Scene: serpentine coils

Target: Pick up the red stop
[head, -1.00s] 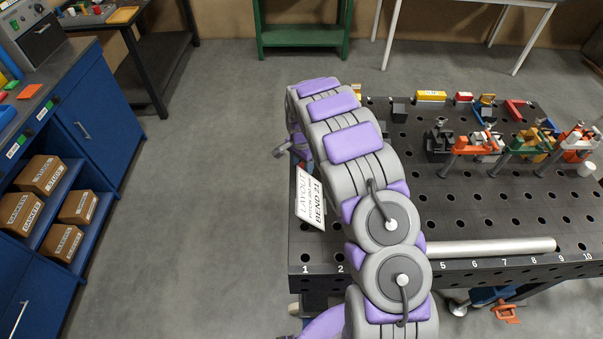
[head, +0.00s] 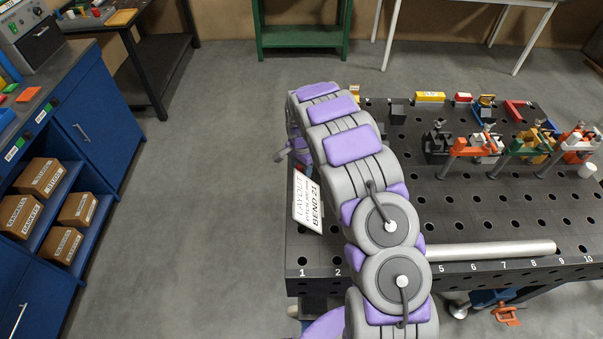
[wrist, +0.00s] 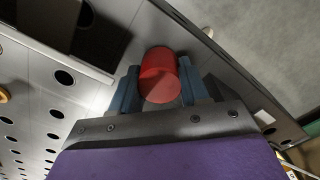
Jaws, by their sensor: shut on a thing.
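The red stop (wrist: 160,76) is a short red cylinder. In the wrist view it sits between the two blue-grey fingers of my gripper (wrist: 160,88), which are shut on it. Behind it is the dark perforated table top near the table's edge; I cannot tell whether the stop still touches the table. In the head view my arm hides most of the gripper and the stop.
The perforated table (head: 480,205) carries a long metal tube (head: 490,250) along its front. Several clamps (head: 483,143) stand at the right. A white layout card (head: 307,202) is at the left edge. Open floor (head: 200,210) lies left of the table.

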